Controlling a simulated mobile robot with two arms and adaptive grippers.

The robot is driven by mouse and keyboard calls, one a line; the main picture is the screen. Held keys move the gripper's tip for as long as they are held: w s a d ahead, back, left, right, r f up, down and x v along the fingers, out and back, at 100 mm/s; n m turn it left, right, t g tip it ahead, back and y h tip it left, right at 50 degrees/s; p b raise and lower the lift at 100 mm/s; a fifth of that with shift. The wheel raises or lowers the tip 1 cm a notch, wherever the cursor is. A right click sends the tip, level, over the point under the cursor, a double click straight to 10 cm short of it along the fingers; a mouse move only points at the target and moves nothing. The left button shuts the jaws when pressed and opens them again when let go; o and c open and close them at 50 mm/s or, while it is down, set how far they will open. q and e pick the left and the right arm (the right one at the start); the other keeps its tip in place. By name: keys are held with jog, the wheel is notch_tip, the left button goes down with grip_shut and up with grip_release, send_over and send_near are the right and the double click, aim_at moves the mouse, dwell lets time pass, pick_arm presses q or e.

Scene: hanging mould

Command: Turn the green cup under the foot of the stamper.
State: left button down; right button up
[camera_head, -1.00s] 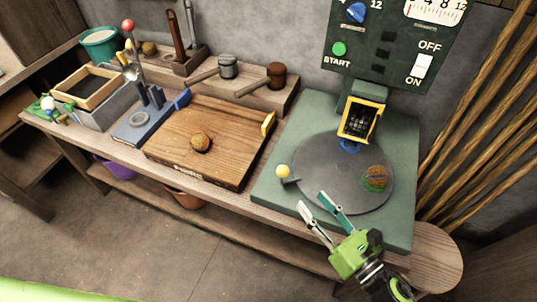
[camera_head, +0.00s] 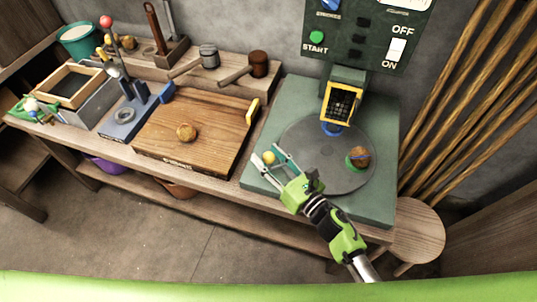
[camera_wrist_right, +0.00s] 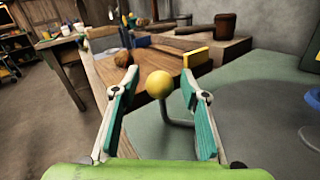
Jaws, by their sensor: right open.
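The stamper is a dark green machine (camera_head: 362,35) at the back right, with a yellow-framed guard (camera_head: 341,103) and a blue foot (camera_head: 331,129) over a grey round turntable (camera_head: 310,165). The green cup (camera_head: 351,164) stands on the turntable's right side with a brown ball (camera_head: 360,155) in it. A yellow knob (camera_head: 268,157) on a bent rod sits at the turntable's left edge. My right gripper (camera_head: 275,160) is open, its fingertips at the knob. In the right wrist view the yellow knob (camera_wrist_right: 160,85) shows between the open, teal-padded fingers. My left gripper is not in view.
A wooden board (camera_head: 200,120) with a brown ball (camera_head: 186,132) lies left of the green base. Mallets (camera_head: 258,65) rest on the shelf behind. A round stool (camera_head: 415,230) stands at right, below wooden poles. Open floor lies in front of the bench.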

jog(key=shift+w+a, duration=0.1)
grip_shut()
